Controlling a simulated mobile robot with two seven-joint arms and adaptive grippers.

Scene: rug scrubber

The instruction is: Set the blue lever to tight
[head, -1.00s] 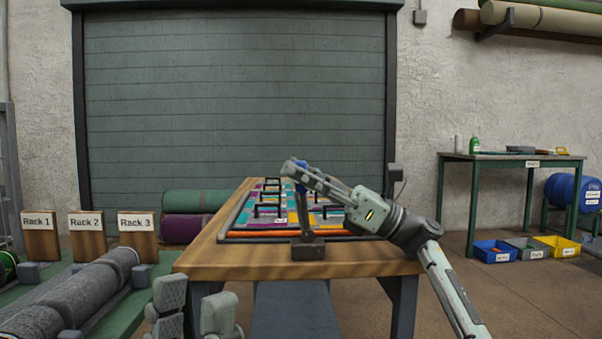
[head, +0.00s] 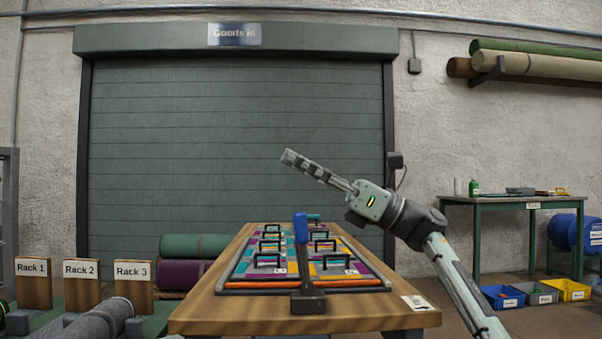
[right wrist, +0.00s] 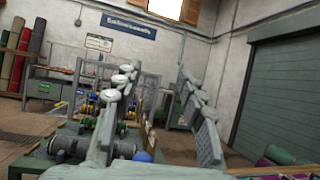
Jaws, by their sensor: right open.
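The blue lever (head: 301,228) stands nearly upright on a dark base (head: 308,302) at the near edge of the wooden table. Its blue handle leans very slightly left in the head view. No tight mark is readable beside it. My right gripper (head: 287,157) is raised above the lever and clear of it, with its fingers pointing up and left. In the right wrist view my right gripper (right wrist: 158,75) has its fingers spread with nothing between them. A rounded blue thing shows low in that view; I cannot tell if it is the handle. My left gripper is not in view.
A framed patterned rug (head: 300,262) with several black handles lies on the wooden table (head: 195,315) behind the lever. A white label (head: 417,302) is at the table's right corner. Rolls and the rack blocks (head: 82,285) stand left. A green table (head: 515,199) and bins stand right.

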